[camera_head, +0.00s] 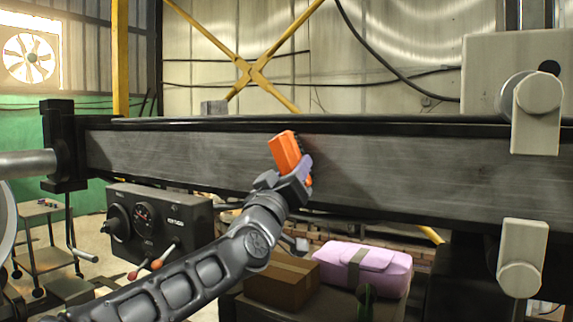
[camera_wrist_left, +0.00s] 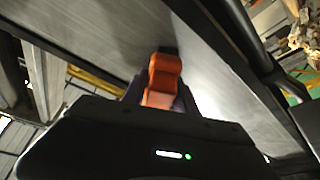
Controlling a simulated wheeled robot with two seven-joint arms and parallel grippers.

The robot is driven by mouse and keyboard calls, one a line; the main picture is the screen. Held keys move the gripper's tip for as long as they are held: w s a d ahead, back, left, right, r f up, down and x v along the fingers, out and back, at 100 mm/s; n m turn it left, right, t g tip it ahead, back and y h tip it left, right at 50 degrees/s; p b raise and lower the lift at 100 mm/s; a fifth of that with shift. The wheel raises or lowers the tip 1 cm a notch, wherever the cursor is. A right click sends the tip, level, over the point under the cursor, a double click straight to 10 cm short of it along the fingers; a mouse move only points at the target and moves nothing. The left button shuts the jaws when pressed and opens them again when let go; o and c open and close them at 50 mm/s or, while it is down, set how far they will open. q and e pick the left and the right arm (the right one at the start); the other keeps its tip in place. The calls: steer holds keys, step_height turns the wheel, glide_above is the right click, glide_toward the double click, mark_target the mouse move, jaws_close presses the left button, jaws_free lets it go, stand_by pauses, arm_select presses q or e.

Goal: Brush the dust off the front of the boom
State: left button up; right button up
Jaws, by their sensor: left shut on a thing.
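The boom (camera_head: 400,180) is a long grey metal beam running across the head view, with a scuffed, streaked front face. It also fills much of the left wrist view (camera_wrist_left: 110,35). My left gripper (camera_head: 298,172) is in front of the boom's middle, shut on an orange brush (camera_head: 285,152). The brush is tilted, its upper end leaning left. In the left wrist view the orange brush (camera_wrist_left: 163,80) points toward the boom face, with a dark end at or very near the surface; I cannot tell whether it touches. My right gripper is not in view.
A control box (camera_head: 160,222) with dials and red-tipped levers is below the boom at left. A cardboard box (camera_head: 282,280) and a pink case (camera_head: 364,268) sit below the boom. Pale clamp blocks (camera_head: 523,250) stand at the right. A small trolley (camera_head: 45,245) is far left.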

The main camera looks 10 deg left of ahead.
arm_select(q)
steer(key=shift+d, duration=0.15)
steer(key=shift+s+d+p, duration=0.4)
steer(key=shift+d+p, duration=0.2)
steer(key=shift+d, duration=0.25)
steer(key=shift+s+d, duration=0.35)
steer(key=shift+d, duration=0.4)
steer(key=shift+s+d+p, duration=0.25)
steer(key=shift+d+p, duration=0.45)
steer(key=shift+p, duration=0.05)
steer(key=shift+s+d+p, duration=0.15)
steer(key=shift+s+d, duration=0.05)
steer(key=shift+d, duration=0.3)
steer(key=shift+s+d+p, duration=0.15)
steer(key=shift+d, duration=0.3)
steer(key=shift+d, duration=0.1)
